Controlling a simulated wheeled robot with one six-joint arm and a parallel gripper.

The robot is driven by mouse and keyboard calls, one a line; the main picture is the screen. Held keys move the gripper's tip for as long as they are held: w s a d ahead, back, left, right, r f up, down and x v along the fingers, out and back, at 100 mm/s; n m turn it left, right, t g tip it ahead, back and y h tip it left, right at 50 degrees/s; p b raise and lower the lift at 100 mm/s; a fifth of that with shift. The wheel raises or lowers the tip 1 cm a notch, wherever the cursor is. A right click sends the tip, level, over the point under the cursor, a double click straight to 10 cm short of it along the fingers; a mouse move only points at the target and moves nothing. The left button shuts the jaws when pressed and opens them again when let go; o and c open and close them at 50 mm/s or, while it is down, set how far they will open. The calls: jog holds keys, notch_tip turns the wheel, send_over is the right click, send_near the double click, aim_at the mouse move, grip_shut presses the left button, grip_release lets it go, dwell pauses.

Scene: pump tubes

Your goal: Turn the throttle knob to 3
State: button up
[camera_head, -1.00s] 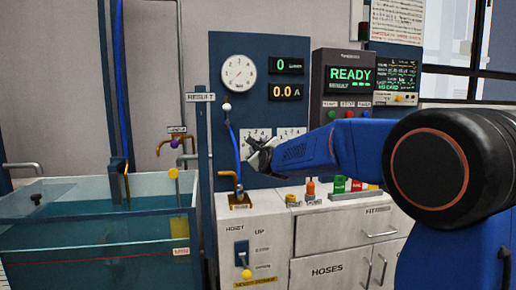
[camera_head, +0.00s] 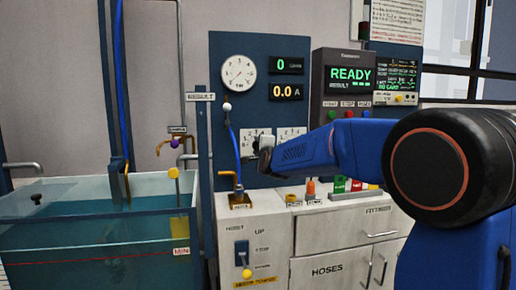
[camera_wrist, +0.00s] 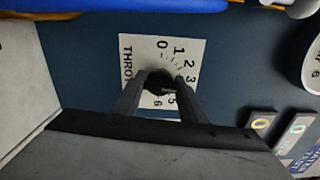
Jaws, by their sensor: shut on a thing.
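The throttle dial plate (camera_wrist: 190,50) is white with black numbers from 0 to 6 and stands sideways in the wrist view. The dark round throttle knob (camera_wrist: 158,84) sits at its centre, between the two fingers of my gripper (camera_wrist: 160,80), which are shut on it. The knob's pointer is hidden or too dark to read, and the fingers cover part of the lower scale. In the head view my gripper (camera_head: 265,150) is at the blue panel, in front of the left white dial plate (camera_head: 252,134). The knob is hidden there.
A round gauge (camera_head: 239,73) and displays reading 0 and 0.0 A (camera_head: 286,92) are above the dial. A white cabinet (camera_head: 315,245) stands below, a water tank (camera_head: 95,240) at left.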

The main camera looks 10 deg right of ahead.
jog(key=shift+n, duration=0.4)
jog(key=o, duration=1.1)
jog(key=shift+c, duration=0.2)
jog(key=shift+s, duration=0.1)
jog(key=s, duration=1.7)
jog(key=shift+s+f, duration=0.1)
jog(key=shift+s, duration=0.05)
jog(key=s+d+f+n+g, duration=0.2)
jog(key=s+f+n+g, duration=0.2)
jog(key=s+f, duration=0.5)
jog(key=s+d+f+n+g, duration=0.2)
jog(key=s+f+n, duration=0.6)
jog(key=s, duration=1)
jog(key=s+d+f+n+g, duration=0.3)
jog(key=s+f+n+g, duration=0.3)
jog(key=s+f, duration=0.4)
jog(key=s+g, duration=0.1)
jog(key=s, duration=0.2)
jog(key=shift+s+f, duration=0.15)
jog(key=shift+f, duration=0.2)
